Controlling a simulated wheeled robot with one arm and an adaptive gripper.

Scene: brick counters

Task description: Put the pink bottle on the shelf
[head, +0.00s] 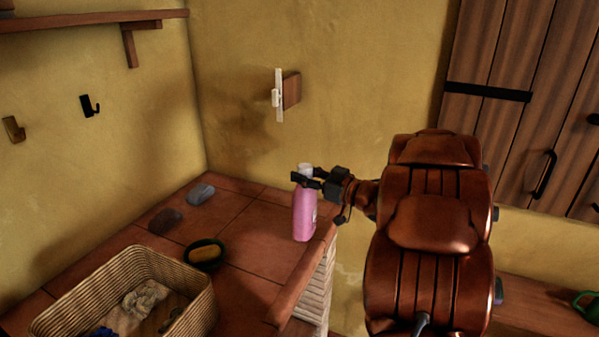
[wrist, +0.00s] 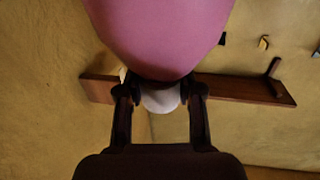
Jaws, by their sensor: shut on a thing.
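The pink bottle (head: 304,216) with a white cap hangs roughly upright from my gripper (head: 305,178), in front of the counter's right corner in the head view. My gripper is shut on its neck, just under the cap. In the wrist view the pink bottle (wrist: 160,35) fills the top middle, with my gripper's fingers (wrist: 161,95) on both sides of the neck. The wooden shelf (head: 80,20) is on the left wall at the upper left of the head view, away from the bottle. The shelf (wrist: 240,88) also shows behind the bottle in the wrist view, partly hidden.
The tiled counter (head: 255,240) holds a wicker basket (head: 190,318), a green dish (head: 204,254) with a yellowish piece, and two stones (head: 200,193). Hooks (head: 90,106) hang below the shelf. A wooden cabinet (head: 530,100) stands at right. The shelf's visible edge looks clear.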

